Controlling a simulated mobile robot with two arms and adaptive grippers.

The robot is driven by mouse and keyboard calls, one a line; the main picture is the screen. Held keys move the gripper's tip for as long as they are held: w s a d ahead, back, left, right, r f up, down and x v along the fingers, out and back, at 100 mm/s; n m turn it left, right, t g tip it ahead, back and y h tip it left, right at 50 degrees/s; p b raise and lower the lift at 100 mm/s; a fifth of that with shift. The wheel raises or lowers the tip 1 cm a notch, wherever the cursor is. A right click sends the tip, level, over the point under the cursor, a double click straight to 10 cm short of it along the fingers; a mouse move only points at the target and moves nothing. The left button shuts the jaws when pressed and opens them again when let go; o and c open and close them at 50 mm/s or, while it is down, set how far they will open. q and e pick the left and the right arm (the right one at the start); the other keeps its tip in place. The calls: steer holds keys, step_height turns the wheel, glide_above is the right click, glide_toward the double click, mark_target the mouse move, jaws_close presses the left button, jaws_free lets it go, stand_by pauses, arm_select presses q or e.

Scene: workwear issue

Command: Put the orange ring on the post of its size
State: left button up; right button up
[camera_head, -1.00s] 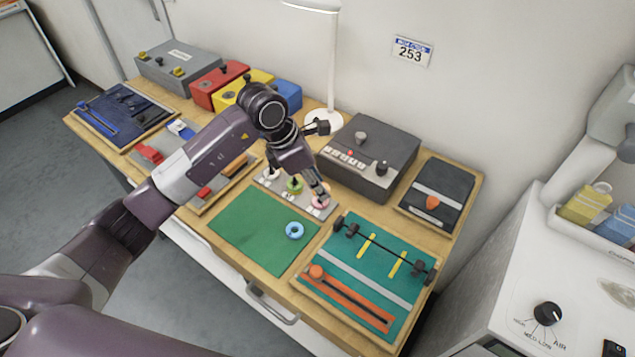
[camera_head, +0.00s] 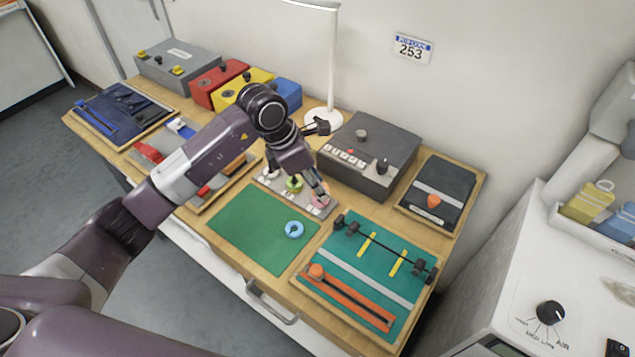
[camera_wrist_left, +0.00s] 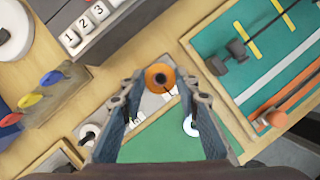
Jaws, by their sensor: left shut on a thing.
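My left gripper (camera_head: 320,196) is over the right end of a grey plate (camera_head: 262,183) with posts on it. In the left wrist view, the orange ring (camera_wrist_left: 159,78) is between the fingertips of the left gripper (camera_wrist_left: 160,84), which is shut on it. I cannot tell whether the ring is around a post or just above one. A green ring (camera_head: 294,184) sits on the plate's middle post. A light-coloured post (camera_head: 272,173) stands at the plate's left end. My right gripper is not in view.
A blue ring (camera_head: 294,230) lies on a green mat (camera_head: 240,227) in front of the plate. A dark grey box with buttons (camera_head: 375,150) stands behind the plate. A teal board (camera_head: 345,277) with a bar and slider is at right. A white lamp (camera_head: 333,70) stands behind.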

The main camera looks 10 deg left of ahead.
arm_select(q)
steer(key=shift+f, duration=0.25)
stand_by(0.3)
steer(key=o, duration=0.8)
steer(key=o, duration=0.4)
steer(key=shift+r, duration=0.1)
step_height(320, 180, up, 7)
steer(key=p, duration=0.3)
stand_by(0.4)
